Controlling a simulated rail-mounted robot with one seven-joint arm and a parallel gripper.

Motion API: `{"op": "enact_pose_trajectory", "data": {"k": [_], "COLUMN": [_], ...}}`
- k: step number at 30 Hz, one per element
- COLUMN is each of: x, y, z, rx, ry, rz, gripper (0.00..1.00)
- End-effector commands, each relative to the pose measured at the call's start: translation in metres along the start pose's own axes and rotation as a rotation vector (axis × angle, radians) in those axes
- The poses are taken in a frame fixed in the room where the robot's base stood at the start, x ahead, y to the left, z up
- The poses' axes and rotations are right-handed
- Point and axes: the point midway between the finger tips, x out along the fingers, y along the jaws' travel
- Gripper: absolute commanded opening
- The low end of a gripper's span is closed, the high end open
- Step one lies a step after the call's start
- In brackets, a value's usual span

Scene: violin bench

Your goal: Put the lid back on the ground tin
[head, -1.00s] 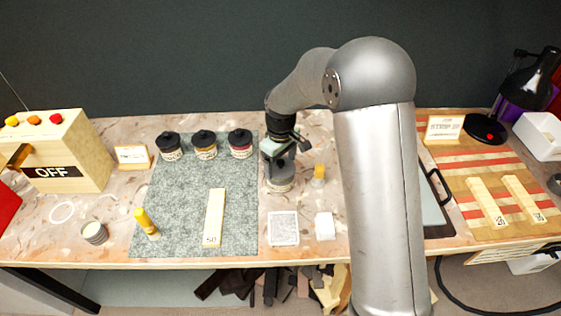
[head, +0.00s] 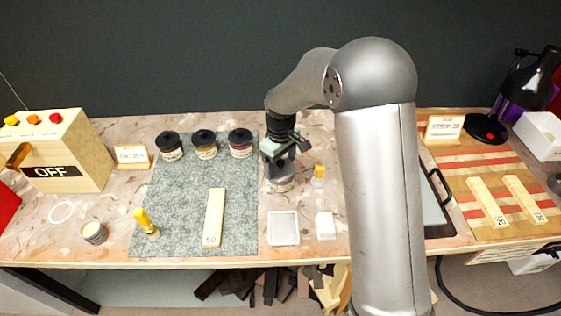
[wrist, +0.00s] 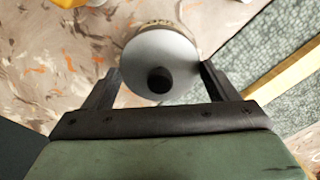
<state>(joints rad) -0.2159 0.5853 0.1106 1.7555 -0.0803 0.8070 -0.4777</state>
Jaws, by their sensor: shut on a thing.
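The ground tin (head: 280,186) stands on the bench just right of the grey mat, its pale label partly showing. The lid, a grey disc with a black knob (wrist: 160,80), lies across the tin's mouth in the wrist view (wrist: 150,50); the tin's labelled side shows past its far edge. My gripper (wrist: 161,68) is shut on the lid, one finger at each side of its rim. In the head view my gripper (head: 280,160) is right over the tin. I cannot tell whether the lid is seated or slightly above the rim.
Several black-lidded jars (head: 204,144) stand along the back of the mat (head: 180,200). A yellow-capped bottle (head: 319,176) is close right of the tin. A square dish (head: 284,228) and a white block (head: 325,226) lie in front. My arm hides the bench further right.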

Motion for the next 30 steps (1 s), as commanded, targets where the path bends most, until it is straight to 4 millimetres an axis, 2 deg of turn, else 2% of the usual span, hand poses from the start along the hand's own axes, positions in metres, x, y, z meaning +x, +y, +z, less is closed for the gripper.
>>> {"op": "enact_pose_trajectory", "data": {"k": [26, 27, 28, 30], "x": [0.0009, 0.0009, 0.0009, 0.0009], "y": [0.0001, 0.0001, 0.0001, 0.0001], "z": [0.0000, 0.0000, 0.0000, 0.0000], "rx": [0.000, 0.000, 0.000, 0.000], "ry": [0.000, 0.000, 0.000, 0.000], "rz": [0.000, 0.000, 0.000, 0.000], "gripper": [0.58, 0.91, 0.99, 1.00]}}
